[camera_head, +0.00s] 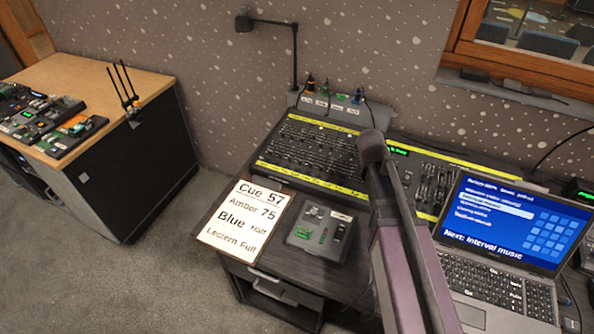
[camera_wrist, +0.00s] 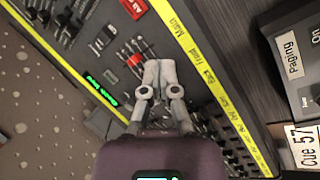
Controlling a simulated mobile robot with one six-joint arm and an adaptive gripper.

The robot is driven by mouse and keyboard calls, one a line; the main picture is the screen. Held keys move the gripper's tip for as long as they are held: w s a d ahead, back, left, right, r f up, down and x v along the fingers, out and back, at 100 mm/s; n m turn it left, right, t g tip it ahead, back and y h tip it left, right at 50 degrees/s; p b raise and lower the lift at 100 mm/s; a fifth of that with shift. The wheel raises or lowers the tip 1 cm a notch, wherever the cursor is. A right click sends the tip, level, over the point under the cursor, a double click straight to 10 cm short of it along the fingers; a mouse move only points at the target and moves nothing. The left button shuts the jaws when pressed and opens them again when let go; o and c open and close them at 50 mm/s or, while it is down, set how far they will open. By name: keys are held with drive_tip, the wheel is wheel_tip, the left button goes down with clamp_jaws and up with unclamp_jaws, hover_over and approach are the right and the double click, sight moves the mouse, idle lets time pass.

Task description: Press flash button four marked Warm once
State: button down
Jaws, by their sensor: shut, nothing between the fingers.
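The dark fader desk (camera_head: 318,148) with yellow strips stands on the table in the head view. In the wrist view, a yellow strip (camera_wrist: 215,85) with small labels such as Main and Front runs diagonally over the desk panel. I cannot make out the Warm label or tell which button is flash button four. My gripper (camera_wrist: 158,72) is shut and empty, its fingertips over the panel among faders and small controls. I cannot tell whether they touch it. In the head view my arm hides the fingers and part of the desks.
A small box marked Paging (camera_wrist: 292,60) and a Cue 57 card (camera_head: 245,218) lie in front of the desk. A gooseneck lamp (camera_head: 294,55) rises behind. A wooden-topped cabinet (camera_head: 130,85) stands left.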

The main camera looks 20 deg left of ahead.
drive_tip(key=w+a+n+t+h+b, duration=0.1)
drive_tip(key=w+a+n+t, duration=0.15)
drive_tip(key=a, duration=0.55)
drive_tip(key=w+a+n+t, duration=0.15)
drive_tip(key=a+n, duration=0.25)
drive_tip(key=a, duration=0.4)
wheel_tip(320, 180, up, 3)
drive_tip(key=n+t+b, duration=0.1)
drive_tip(key=n+t, duration=0.1)
drive_tip(key=n, duration=0.3)
hover_over(298, 169)
drive_tip(key=s, duration=0.1)
drive_tip(key=shift+a+f, duration=0.2)
drive_tip(key=shift+a, duration=0.15)
drive_tip(key=shift+f+b, duration=0.15)
drive_tip(key=shift+b, duration=0.2)
drive_tip(key=f+b, duration=0.8)
drive_tip(key=shift+w+f, duration=0.25)
drive_tip(key=shift+w, duration=0.1)
drive_tip(key=shift+f+b, duration=0.2)
drive_tip(key=shift+b, duration=0.2)
drive_tip(key=shift+f, duration=0.25)
